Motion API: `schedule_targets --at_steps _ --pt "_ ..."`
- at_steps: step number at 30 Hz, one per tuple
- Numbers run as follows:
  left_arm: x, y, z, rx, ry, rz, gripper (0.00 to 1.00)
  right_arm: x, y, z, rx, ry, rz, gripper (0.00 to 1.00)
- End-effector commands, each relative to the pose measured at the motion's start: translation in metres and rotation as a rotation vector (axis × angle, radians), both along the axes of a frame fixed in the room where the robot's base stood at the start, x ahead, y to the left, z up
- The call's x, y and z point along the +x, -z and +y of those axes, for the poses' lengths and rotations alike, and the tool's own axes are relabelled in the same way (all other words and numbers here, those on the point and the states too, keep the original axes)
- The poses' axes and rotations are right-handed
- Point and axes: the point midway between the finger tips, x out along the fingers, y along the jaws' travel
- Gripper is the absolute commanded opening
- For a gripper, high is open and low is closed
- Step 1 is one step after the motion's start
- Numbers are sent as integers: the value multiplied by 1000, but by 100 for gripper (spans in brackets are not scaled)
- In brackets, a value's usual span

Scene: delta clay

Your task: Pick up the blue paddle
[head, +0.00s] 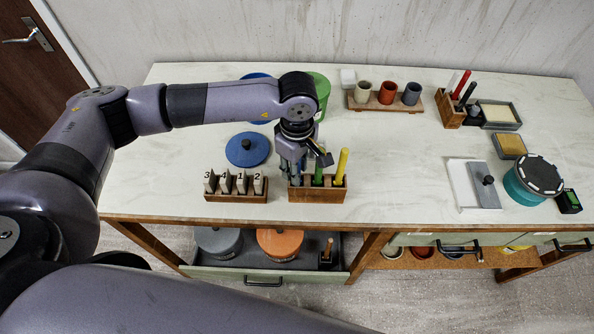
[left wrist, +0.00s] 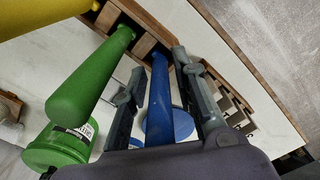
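The blue paddle (left wrist: 160,95) stands in a slot of the wooden rack (head: 317,193), beside a green paddle (head: 318,174) and a yellow paddle (head: 342,166). In the head view my left gripper (head: 296,168) is over the rack's left end and hides most of the blue paddle. In the left wrist view the gripper's fingers (left wrist: 160,75) are open, one on each side of the blue paddle, with visible gaps. The green paddle (left wrist: 90,80) and yellow paddle (left wrist: 40,15) show to the left there. My right gripper is not in view.
A rack of numbered tiles (head: 236,196) stands just left of the paddle rack. A blue lid (head: 247,149) and a green container (head: 320,92) are behind. A grey tool on a white slab (head: 474,185) and a teal round container (head: 528,185) stand right. The table's middle right is clear.

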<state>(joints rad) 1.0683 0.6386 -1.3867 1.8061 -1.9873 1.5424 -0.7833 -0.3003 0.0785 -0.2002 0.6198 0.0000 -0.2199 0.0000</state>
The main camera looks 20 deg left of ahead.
Motion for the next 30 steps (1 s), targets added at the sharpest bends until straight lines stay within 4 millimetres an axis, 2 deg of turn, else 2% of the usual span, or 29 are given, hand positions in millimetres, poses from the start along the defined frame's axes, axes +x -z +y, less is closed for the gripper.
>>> schedule_targets --at_steps 1,10,25,30 --pt "0 0 0 0 0 0 20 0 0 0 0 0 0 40" --pt "0 0 0 0 0 0 0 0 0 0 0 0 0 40" --pt "0 -2 0 0 0 -1 0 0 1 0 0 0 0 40" --pt "1 -11 -1 -2 0 -2 0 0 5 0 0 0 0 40"
